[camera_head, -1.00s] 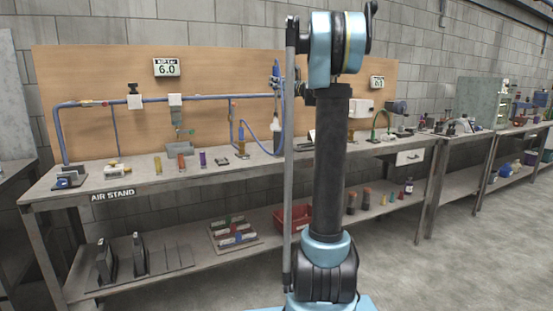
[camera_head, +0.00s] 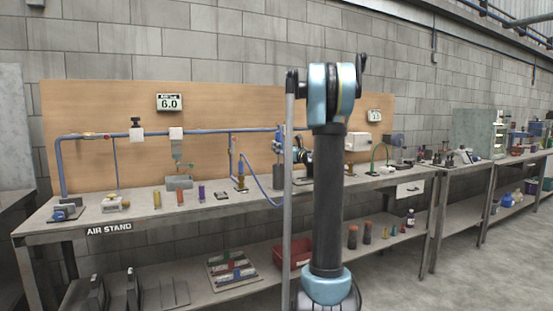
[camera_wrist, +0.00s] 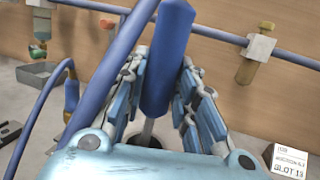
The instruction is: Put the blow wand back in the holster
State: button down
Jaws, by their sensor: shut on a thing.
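The blow wand (camera_wrist: 168,58) has a blue handle and shows in the wrist view between the padded fingers of my gripper (camera_wrist: 163,95), which is shut on it. A thin grey stem runs down below the handle. In the head view my gripper (camera_head: 298,152) is partly behind my own arm, over the back of the bench, and the wand (camera_head: 281,138) stands upright beside it. A grey upright holder (camera_head: 279,176), apparently the holster, is just below the wand. I cannot tell whether the stem tip is inside it.
The air stand bench (camera_head: 100,217) carries small coloured cylinders and fittings on its left. A blue hose (camera_head: 262,190) curves to the wand. A blue pipe (camera_wrist: 220,32) runs along the board behind. A label reading SLOT 13 (camera_wrist: 288,160) is at right in the wrist view.

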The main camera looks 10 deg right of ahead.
jog(key=shift+f, duration=1.9)
jog(key=c, duration=1.3)
grip_release()
jog(key=shift+f, duration=0.1)
